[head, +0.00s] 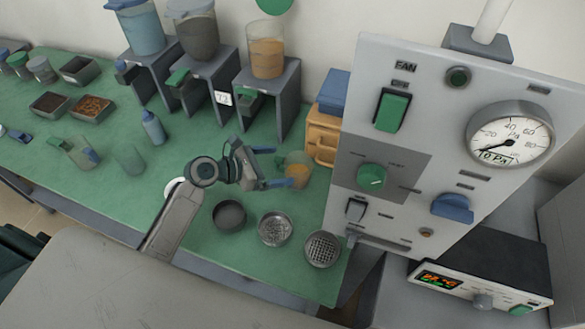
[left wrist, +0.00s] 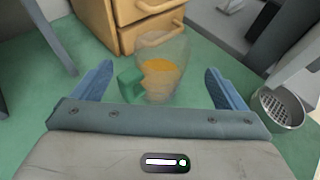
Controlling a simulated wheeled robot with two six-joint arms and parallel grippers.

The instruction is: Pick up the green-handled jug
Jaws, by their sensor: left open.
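The clear jug with orange contents (head: 299,171) stands on the green bench in front of a wooden drawer box. In the left wrist view the jug (left wrist: 160,68) shows its green handle (left wrist: 130,86) on its left side, facing partly toward me. My left gripper (head: 280,167) is open, with its two blue fingers pointing at the jug. In the left wrist view the fingers (left wrist: 158,84) lie on either side of the jug, which appears between and slightly beyond them. Contact cannot be told. My right gripper is not in view.
The wooden drawer box (head: 323,135) stands close behind the jug. A dark bowl (head: 229,215) and two metal sieves (head: 275,228) sit nearer the front edge. Grey stands with hoppers (head: 267,58) are behind.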

